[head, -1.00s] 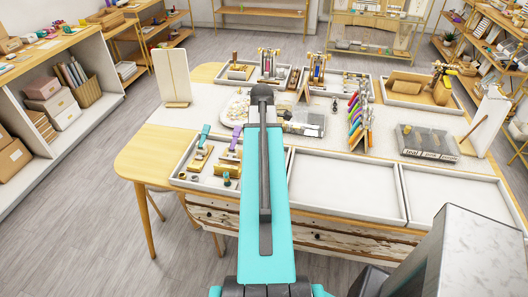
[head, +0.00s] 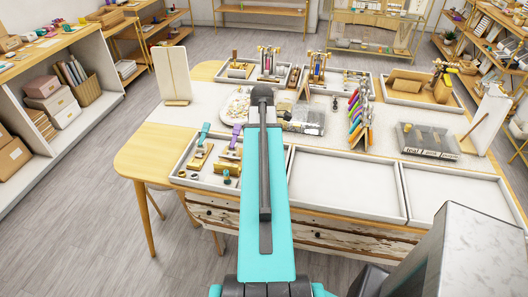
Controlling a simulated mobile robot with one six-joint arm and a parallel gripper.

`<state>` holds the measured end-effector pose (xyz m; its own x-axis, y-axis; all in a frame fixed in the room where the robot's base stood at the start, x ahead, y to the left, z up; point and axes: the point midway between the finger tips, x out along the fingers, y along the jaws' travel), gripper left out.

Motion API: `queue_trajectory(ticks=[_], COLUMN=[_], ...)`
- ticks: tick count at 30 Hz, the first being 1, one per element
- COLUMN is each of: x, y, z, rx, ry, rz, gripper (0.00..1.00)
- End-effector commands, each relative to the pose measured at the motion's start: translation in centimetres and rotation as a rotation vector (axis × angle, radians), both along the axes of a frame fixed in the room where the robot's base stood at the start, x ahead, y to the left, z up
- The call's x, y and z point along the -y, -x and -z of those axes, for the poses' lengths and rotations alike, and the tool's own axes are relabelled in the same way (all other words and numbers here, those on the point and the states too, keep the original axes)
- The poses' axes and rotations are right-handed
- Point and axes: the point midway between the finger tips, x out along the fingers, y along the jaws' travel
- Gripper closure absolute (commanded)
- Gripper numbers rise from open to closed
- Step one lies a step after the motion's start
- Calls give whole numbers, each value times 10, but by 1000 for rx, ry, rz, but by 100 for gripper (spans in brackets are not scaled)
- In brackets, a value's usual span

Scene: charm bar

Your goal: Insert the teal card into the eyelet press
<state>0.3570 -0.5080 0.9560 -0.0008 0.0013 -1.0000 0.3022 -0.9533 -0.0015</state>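In the head view, a small press with a teal lever (head: 202,135) and one with a purple lever (head: 236,138) stand in a white tray at the table's near left. I cannot tell which press is the eyelet press. A rack of several coloured cards or tags (head: 358,120) stands right of centre on the table. A separate teal card cannot be made out at this size. My teal arm reaches forward over the table and covers part of the left tray. My gripper is not visible; it is hidden beyond the arm.
Two empty white trays (head: 345,158) (head: 455,172) lie along the near edge. A clear case (head: 302,120) lies beyond my arm. Back trays hold small stands and tools. A tall cream board (head: 172,73) stands at the back left.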

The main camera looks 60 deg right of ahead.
Motion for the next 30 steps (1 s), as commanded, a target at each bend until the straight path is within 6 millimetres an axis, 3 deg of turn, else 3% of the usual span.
queue_trajectory(ticks=[30], x=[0], y=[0], z=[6], rx=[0], ry=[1], rz=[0], gripper=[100])
